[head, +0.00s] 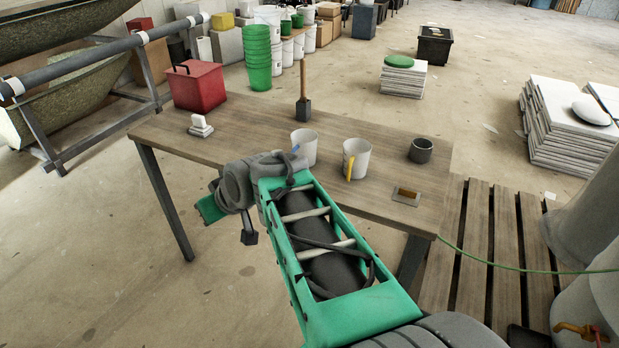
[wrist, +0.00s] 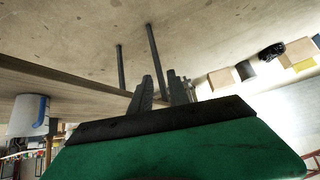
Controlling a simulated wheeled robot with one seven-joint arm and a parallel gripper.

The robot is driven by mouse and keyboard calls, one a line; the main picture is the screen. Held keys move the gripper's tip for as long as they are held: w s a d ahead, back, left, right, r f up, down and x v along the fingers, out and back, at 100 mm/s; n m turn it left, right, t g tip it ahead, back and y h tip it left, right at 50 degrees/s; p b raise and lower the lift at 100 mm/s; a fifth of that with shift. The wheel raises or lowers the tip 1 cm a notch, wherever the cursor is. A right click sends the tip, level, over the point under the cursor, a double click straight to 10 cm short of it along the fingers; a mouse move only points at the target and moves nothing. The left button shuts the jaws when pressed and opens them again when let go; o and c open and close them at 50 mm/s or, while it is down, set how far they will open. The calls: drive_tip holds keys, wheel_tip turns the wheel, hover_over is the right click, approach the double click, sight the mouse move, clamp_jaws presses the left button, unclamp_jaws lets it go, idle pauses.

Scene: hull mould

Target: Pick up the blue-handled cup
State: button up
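The blue-handled cup (head: 306,144) is white and stands upright on the wooden table (head: 240,130). Its blue handle shows at its left side, partly behind my arm. In the wrist view the cup (wrist: 24,118) is at the left edge, tilted in the picture, with its blue handle toward the middle. My gripper (wrist: 162,84) is open and empty, its two dark fingers apart. In the head view my wrist is at the table's near edge, left of the cup and apart from it; my fingers are largely hidden there.
A similar cup with a yellow handle (head: 362,156) stands to the right. A dark cup (head: 421,151), a trowel (head: 406,196), an upright mallet (head: 303,108), a white-handled block (head: 200,127) and a red box (head: 197,88) are also on the table. The table's left middle is clear.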

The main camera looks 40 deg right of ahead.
drive_tip(key=w+d+f+m+t+h+b, duration=0.1)
drive_tip(key=w+d+f+t+b, duration=0.1)
drive_tip(key=d+f+b, duration=0.3)
drive_tip(key=w+d+f+t+h+b, duration=0.1)
drive_tip(key=d+t+b, duration=0.1)
drive_tip(key=d+b, duration=0.35)
drive_tip(key=s+d+t+h+b, duration=0.1)
drive_tip(key=d+b, duration=0.1)
drive_tip(key=d, duration=0.3)
drive_tip(key=s+d+r+m+t+h+b, duration=0.1)
drive_tip(key=s+d+t+b, duration=0.1)
drive_tip(key=d, duration=0.3)
drive_tip(key=s+d+r+m+t+h+b, duration=0.1)
drive_tip(key=d+b, duration=0.1)
drive_tip(key=d, duration=0.3)
drive_tip(key=shift+s+d+t+h, duration=0.1)
drive_tip(key=shift+s+t+h, duration=0.2)
drive_tip(key=shift+s+t, duration=0.1)
drive_tip(key=shift+w+d+r, duration=0.15)
drive_tip(key=shift+w+d, duration=0.05)
drive_tip(key=shift+w, duration=0.05)
drive_tip(key=b+x, duration=0.2)
drive_tip(key=x, duration=0.5)
drive_tip(key=shift+w+a, duration=0.1)
drive_tip(key=shift+a, duration=0.05)
clamp_jaws()
